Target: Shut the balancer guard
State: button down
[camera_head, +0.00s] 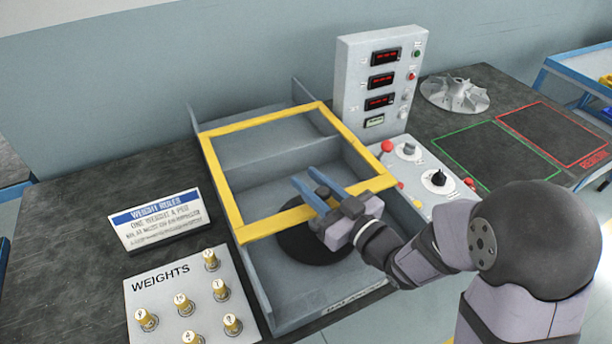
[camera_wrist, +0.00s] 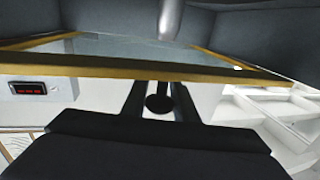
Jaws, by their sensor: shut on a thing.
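The balancer guard (camera_head: 217,187) is a yellow frame with a clear pane over the grey balancer box (camera_head: 340,301). Its front bar stands above and apart from the box's front edge, so the guard is partly raised. My gripper (camera_head: 308,181) is at the middle of the front bar, its two blue fingers crossing the bar, shut on the guard. The exact contact is hidden by the fingers. In the wrist view, the yellow bar (camera_wrist: 90,67) crosses in front of my gripper (camera_wrist: 160,88). A black disc (camera_head: 300,247) lies in the box below the bar.
A control box with red displays (camera_head: 375,85) and a button panel (camera_head: 425,172) stand right of the balancer. A weights board (camera_head: 165,290) and a rules sign (camera_head: 158,222) are at left. A metal impeller (camera_head: 455,95) lies at back right, by the outlined zones (camera_head: 499,152).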

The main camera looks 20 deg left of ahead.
jog(key=c, duration=1.4)
grip_release()
notch_tip(320, 180, up, 10)
jog(key=p, duration=0.1)
